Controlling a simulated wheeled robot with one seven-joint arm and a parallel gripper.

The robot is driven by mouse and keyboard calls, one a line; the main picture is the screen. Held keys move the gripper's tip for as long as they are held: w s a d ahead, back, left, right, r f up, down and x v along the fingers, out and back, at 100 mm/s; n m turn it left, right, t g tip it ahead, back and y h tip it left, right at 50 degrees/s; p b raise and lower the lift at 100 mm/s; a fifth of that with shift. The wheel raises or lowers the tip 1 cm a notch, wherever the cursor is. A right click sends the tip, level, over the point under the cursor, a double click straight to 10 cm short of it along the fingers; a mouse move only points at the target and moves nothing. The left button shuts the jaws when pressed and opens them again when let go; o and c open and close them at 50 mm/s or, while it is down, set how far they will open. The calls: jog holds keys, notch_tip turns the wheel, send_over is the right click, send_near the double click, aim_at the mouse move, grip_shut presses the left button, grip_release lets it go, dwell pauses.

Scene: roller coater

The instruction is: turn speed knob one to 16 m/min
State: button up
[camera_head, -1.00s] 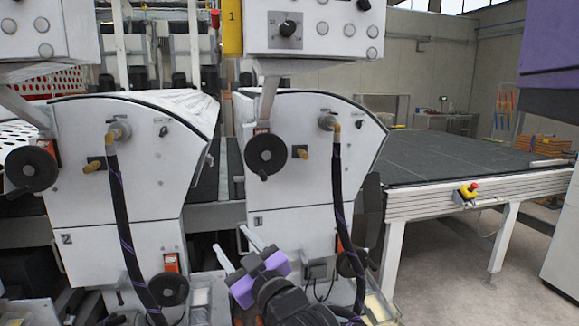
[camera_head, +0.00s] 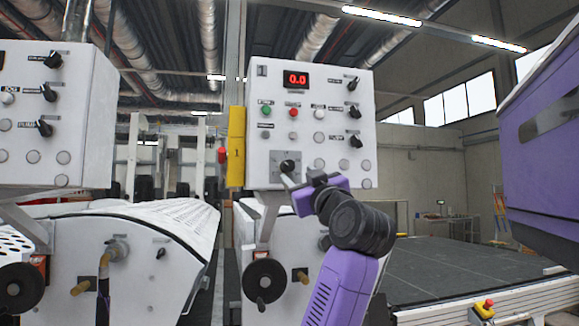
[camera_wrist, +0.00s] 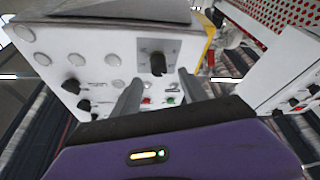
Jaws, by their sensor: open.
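The control panel marked 1 (camera_head: 330,105) is a white box with a red display (camera_head: 296,79) reading 0.0. A black knob (camera_head: 287,166) on a grey plate sits at its lower left; the same knob shows in the wrist view (camera_wrist: 158,63). Its scale is too small to read. My gripper (camera_head: 290,183) is just in front of this knob, at the panel's lower part. In the wrist view my two grey fingers (camera_wrist: 159,79) are apart and empty, with the knob ahead between their tips. I cannot tell whether they touch the panel.
Other black knobs (camera_head: 353,84) and several buttons share the panel. A yellow post with a red button (camera_head: 236,147) stands at its left edge. A second white panel (camera_head: 50,115) is further left. A coater body (camera_head: 285,235) lies below.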

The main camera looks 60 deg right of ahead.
aim_at(290, 167)
jog(key=p+x, duration=0.1)
jog(key=x, duration=0.3)
jog(key=p+x, duration=0.1)
jog(key=x, duration=0.3)
jog(key=shift+s+r, duration=0.15)
jog(key=shift+r, duration=0.05)
grip_shut()
